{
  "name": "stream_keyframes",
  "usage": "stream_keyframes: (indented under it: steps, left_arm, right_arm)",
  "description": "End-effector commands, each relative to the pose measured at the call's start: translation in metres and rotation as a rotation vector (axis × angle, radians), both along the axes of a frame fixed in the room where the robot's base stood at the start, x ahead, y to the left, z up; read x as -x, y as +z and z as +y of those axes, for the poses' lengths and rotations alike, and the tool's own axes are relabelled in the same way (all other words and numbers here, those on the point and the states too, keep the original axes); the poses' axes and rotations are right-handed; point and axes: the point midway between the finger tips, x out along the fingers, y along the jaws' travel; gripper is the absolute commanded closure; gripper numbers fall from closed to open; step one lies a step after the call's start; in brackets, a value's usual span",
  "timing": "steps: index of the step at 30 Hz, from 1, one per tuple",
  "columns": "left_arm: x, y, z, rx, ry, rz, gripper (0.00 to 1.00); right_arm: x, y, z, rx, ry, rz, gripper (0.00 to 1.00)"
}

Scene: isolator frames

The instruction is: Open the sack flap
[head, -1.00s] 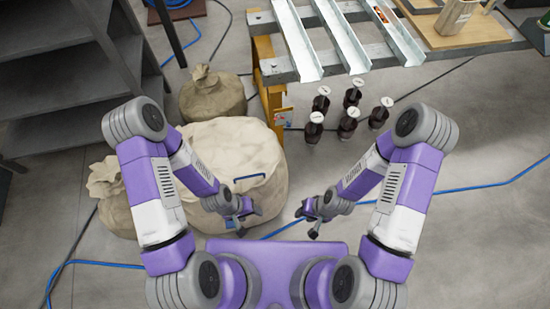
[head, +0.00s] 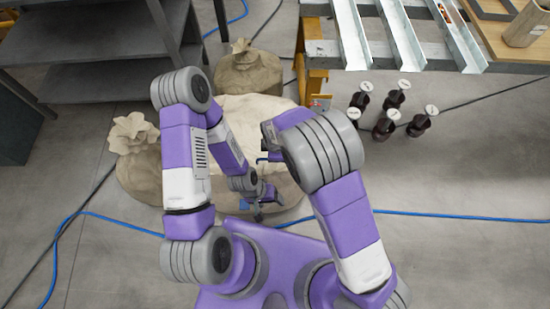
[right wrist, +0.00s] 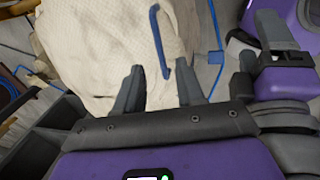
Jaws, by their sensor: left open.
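The large cream sack (head: 240,104) stands in front of me, partly hidden by my arms. A blue handle (right wrist: 160,42) lies on its top in the right wrist view; a bit of it shows in the head view (head: 262,160). My right gripper (right wrist: 160,88) is open, its fingers apart over the sack, with the handle's lower end between them in the picture. I cannot tell whether they touch it. My left gripper (head: 262,203) is open at the sack's near side. A small blue piece (right wrist: 216,57) shows at the sack's edge.
Two smaller tied sacks stand near, one behind (head: 248,72) and one at the left (head: 140,175). Several dark bottles (head: 385,125) stand on the floor at the right, below a rack with metal channels (head: 400,40). A blue cable (head: 450,215) crosses the floor.

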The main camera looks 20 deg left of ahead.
Motion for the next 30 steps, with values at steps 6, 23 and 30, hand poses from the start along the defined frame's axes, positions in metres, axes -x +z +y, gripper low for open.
stream_keyframes:
  steps: [6, 23, 30]
  left_arm:
    - [0.0, -0.011, 0.0, 0.0, 0.0, 0.0, 0.28]
    - [0.0, -0.028, 0.0, 0.0, 0.0, 0.0, 0.28]
    - [0.0, -0.028, 0.0, 0.0, 0.0, 0.0, 0.28]
  right_arm:
    - [-0.004, -0.023, 0.004, 0.009, 0.023, -0.004, 0.62]
    - [-0.014, -0.072, 0.008, 0.004, 0.02, -0.006, 0.62]
    - [-0.014, -0.071, 0.008, 0.004, 0.02, -0.006, 0.77]
